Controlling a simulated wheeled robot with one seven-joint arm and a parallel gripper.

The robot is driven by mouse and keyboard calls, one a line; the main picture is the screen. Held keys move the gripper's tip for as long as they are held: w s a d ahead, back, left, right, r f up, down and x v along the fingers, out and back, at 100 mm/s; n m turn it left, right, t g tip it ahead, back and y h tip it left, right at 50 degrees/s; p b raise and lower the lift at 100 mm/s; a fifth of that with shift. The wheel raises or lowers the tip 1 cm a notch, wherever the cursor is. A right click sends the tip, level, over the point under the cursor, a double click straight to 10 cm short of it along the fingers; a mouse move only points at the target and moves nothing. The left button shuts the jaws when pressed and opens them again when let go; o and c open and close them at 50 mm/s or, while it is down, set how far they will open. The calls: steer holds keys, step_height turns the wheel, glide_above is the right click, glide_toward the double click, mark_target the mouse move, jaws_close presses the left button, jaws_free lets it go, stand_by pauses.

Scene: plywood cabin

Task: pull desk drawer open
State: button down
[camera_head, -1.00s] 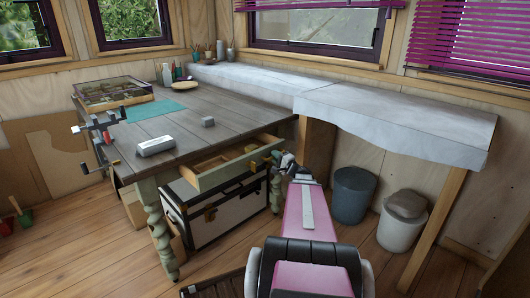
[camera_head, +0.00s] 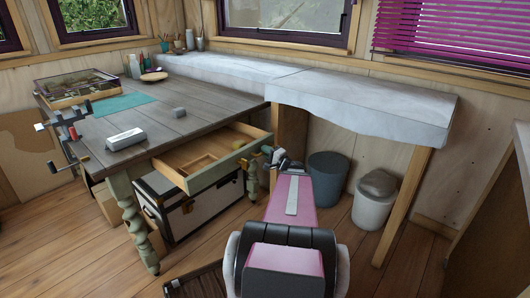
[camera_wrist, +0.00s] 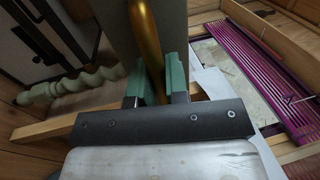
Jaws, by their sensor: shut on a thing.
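The desk (camera_head: 177,103) has a grey plank top and pale green turned legs. Its drawer (camera_head: 222,168) stands well out from the desk front, and its wooden inside with dividers shows in the head view. My gripper (camera_head: 269,154) is at the right part of the drawer front. In the wrist view the green fingers of my gripper (camera_wrist: 153,87) are shut on the brass drawer handle (camera_wrist: 146,35), one on each side of it. The drawer front (camera_wrist: 118,32) stands close beyond the fingers. The handle is mostly hidden in the head view.
A black and white trunk (camera_head: 188,212) stands under the drawer. A blue-grey bin (camera_head: 327,176) and a white bin (camera_head: 373,206) stand right of my arm. A grey block (camera_head: 125,138) and a vise (camera_head: 68,132) are at the desk's near left. Floor is clear at front left.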

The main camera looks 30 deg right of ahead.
steer(key=c, duration=1.1)
jaws_free()
steer(key=shift+c, duration=0.2)
steer(key=v, duration=1)
steer(key=shift+s, duration=0.35)
steer(key=shift+d+f, duration=0.1)
